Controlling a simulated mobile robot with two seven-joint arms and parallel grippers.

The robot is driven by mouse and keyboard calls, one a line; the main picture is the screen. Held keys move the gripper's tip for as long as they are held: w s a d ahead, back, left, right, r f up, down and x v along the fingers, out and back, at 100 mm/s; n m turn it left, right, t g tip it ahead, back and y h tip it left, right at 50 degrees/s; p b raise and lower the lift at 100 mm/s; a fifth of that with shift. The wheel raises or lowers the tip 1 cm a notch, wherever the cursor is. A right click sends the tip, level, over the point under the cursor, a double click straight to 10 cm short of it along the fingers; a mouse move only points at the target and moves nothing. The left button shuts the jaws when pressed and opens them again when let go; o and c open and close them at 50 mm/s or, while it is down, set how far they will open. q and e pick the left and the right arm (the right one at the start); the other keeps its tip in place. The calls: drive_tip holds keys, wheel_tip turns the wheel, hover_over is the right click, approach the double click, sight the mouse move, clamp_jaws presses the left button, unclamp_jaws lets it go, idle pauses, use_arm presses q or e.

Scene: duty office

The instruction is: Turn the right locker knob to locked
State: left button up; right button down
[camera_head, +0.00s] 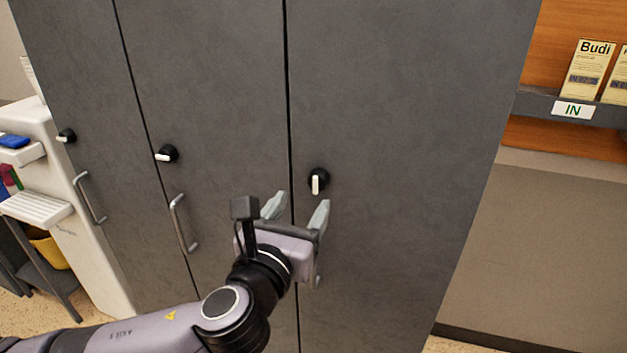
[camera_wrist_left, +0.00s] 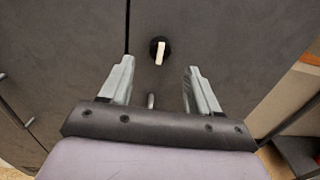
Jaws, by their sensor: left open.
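The right locker knob (camera_head: 318,181) is a round black knob with a white bar that stands near vertical. It sits on the grey right locker door (camera_head: 400,130). In the left wrist view the knob (camera_wrist_left: 159,50) shows ahead of the fingertips, between their lines, with its bar near upright. My left gripper (camera_head: 297,206) is open and empty, just below and a little left of the knob in the head view, apart from it. In the left wrist view the left gripper (camera_wrist_left: 159,72) has its fingers wide apart. My right gripper is not in view.
Two more locker knobs, the middle one (camera_head: 167,153) and the left one (camera_head: 66,136), sit on the doors to the left. Handles (camera_head: 183,224) stick out below them. A white cart (camera_head: 62,170) stands at the left.

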sight(315, 184)
use_arm(q)
drive_tip(key=shift+x, duration=3.35)
drive_tip(key=c, duration=1)
